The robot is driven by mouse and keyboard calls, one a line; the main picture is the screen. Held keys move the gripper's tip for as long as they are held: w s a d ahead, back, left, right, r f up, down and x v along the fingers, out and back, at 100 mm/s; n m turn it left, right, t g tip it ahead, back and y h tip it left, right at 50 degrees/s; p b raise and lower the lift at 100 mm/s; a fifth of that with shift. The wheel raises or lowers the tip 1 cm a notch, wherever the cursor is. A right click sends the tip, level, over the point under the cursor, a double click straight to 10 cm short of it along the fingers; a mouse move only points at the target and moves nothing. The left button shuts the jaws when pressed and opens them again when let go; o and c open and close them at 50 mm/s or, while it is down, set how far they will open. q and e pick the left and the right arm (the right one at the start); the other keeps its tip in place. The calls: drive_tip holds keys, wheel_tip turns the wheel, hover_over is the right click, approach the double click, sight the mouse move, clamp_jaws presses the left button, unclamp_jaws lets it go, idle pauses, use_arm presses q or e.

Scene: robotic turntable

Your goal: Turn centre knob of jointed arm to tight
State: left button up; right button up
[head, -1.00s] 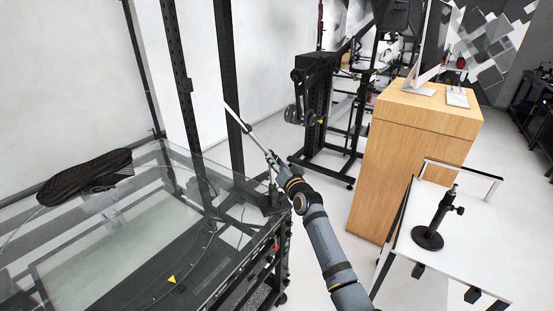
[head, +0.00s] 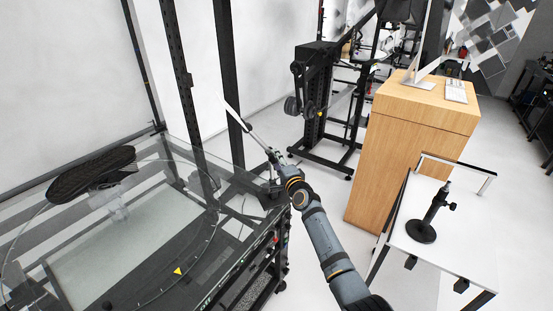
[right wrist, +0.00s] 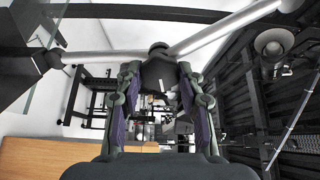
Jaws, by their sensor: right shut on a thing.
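The jointed arm (head: 256,137) is a slim silver linkage at the right edge of the glass turntable, with a thin white piece at its upper end. In the right wrist view, its two silver rods (right wrist: 220,30) meet at a dark centre knob (right wrist: 158,76). My right gripper (head: 275,157) is at this joint. In the right wrist view, its fingers (right wrist: 158,83) are shut on the knob, one on each side. The knob's far side is hidden, and I cannot tell how tight it is. My left gripper is not in view.
A dark shoe sole (head: 92,172) is over the glass turntable (head: 110,262) at left. Black upright posts (head: 229,85) stand behind the jointed arm. A wooden cabinet (head: 408,165) and a white table (head: 455,255) with a black stand (head: 422,229) are at right.

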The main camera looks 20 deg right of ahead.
drive_tip(key=shift+m, duration=0.8)
drive_tip(key=o, duration=1.2)
drive_tip(key=s+d, duration=0.1)
drive_tip(key=s, duration=1.1)
drive_tip(key=shift+f, duration=0.15)
